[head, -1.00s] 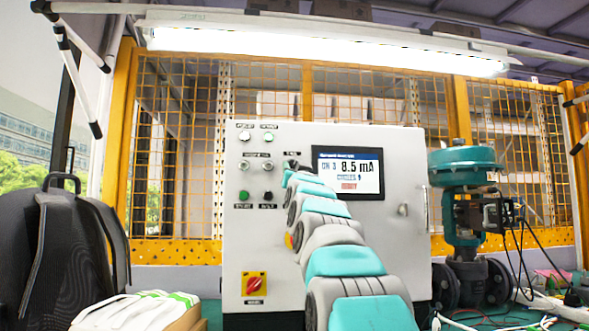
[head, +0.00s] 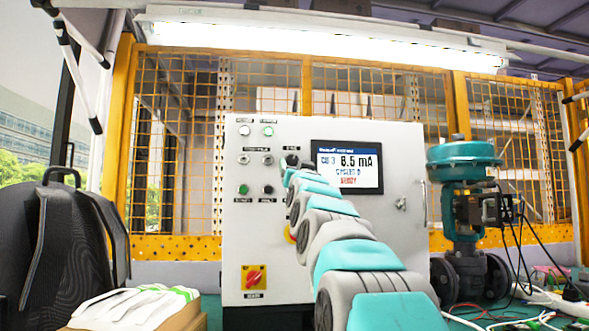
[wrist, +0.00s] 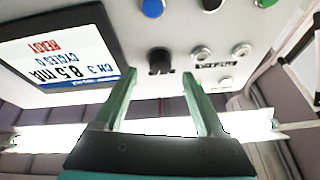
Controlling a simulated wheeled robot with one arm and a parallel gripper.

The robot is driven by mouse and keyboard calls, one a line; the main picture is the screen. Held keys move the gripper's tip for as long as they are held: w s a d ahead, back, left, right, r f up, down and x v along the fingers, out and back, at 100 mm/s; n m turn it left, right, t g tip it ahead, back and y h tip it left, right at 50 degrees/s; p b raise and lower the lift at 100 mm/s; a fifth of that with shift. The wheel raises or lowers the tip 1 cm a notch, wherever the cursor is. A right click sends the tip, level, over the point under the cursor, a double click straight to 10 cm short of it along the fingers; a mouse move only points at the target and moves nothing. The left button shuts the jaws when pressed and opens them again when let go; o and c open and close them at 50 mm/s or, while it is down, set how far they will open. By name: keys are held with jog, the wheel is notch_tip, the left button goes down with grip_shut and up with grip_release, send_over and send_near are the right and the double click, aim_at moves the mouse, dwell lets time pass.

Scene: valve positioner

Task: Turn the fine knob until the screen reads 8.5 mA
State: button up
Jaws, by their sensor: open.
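The screen (head: 347,167) on the grey cabinet reads 8.5 mA, with CH 3, a cycles line and READY in red. It also shows upside down in the wrist view (wrist: 55,55). A black knob (wrist: 160,62), which I take to be the fine knob, is on the panel beside the screen. My gripper (wrist: 160,74) is open, with its two green fingers apart. The knob appears between and just beyond the fingertips, and I see no contact. In the head view my arm and gripper (head: 291,163) cover the knob.
The cabinet (head: 240,225) carries several buttons and small knobs left of my gripper, and a red-yellow switch (head: 254,278) low down. A teal valve (head: 465,200) with cables stands at right. A black backpack (head: 75,245) and white gloves (head: 135,305) are at left.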

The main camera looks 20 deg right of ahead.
jog(key=shift+b+v, duration=0.3)
jog(key=shift+v, duration=1.85)
